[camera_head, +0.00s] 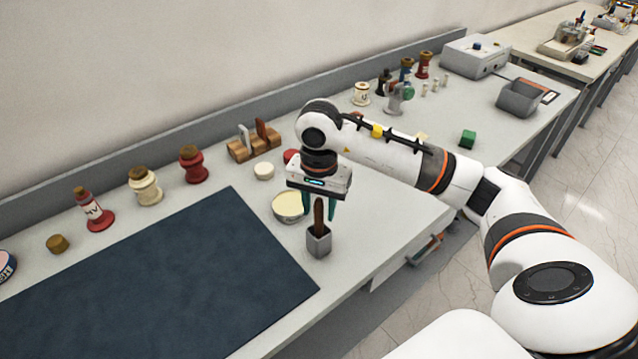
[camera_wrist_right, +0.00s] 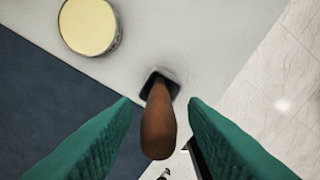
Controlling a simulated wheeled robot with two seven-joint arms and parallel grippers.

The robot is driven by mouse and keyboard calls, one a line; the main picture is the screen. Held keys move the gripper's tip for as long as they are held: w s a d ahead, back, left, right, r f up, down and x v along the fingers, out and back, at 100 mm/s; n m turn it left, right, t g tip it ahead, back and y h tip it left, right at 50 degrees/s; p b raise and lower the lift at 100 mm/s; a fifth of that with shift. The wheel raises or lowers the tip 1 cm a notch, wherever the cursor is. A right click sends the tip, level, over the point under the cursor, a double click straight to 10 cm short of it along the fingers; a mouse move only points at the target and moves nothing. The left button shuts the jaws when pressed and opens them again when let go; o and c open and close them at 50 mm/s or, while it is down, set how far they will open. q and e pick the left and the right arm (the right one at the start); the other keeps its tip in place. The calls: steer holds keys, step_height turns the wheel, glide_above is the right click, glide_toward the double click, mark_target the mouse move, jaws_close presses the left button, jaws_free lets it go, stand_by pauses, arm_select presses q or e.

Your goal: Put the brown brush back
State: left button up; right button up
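The brown brush (camera_head: 319,214) stands upright in a small square grey holder (camera_head: 319,243) near the front edge of the table. In the right wrist view the brush handle (camera_wrist_right: 159,128) points up toward the camera, with its lower end in the dark opening of the holder (camera_wrist_right: 160,82). My right gripper (camera_head: 320,212) is above the holder, its green fingers on either side of the handle. In the right wrist view the fingers (camera_wrist_right: 160,102) are apart, with a gap on each side of the handle. My left gripper is not in view.
A round cream-topped tin (camera_head: 288,206) stands just left of the holder. A dark blue mat (camera_head: 160,285) covers the table's left part. Red and cream bushings (camera_head: 145,185) and a wooden rack (camera_head: 253,147) line the back.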

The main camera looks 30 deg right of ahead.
step_height(320, 180, up, 9)
steer(key=shift+r+b, duration=0.1)
steer(key=shift+b, duration=0.35)
stand_by(0.4)
